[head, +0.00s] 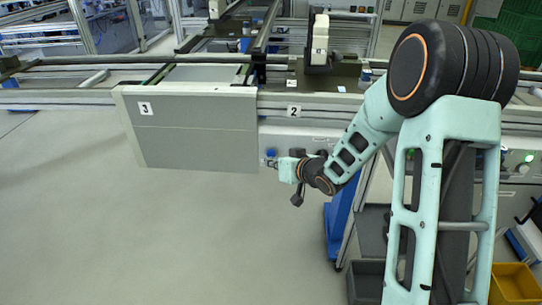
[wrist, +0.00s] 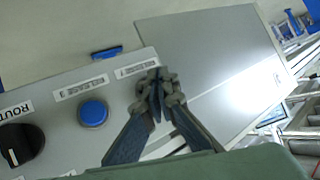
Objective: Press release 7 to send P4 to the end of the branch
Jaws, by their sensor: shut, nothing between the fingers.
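My gripper (head: 270,162) is shut and empty, at the control panel under the conveyor, beside the hanging grey plate. In the wrist view its closed fingertips (wrist: 157,82) lie over the panel beside a label (wrist: 137,70) that seems to read release 7. Any button at that label is hidden behind the fingers, and I cannot tell whether they touch it. A blue button (wrist: 93,113) with a label that seems to read release 3 is left of the fingers. A black fixture with a cream block (head: 319,40) stands on the line; no P4 mark is readable.
A black ROUTE knob (wrist: 20,145) is at the left of the panel. The large grey plate (head: 190,130) marked 3 hangs close left of my gripper. A green-lit button (head: 523,168) is at the right. The floor at left is clear.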

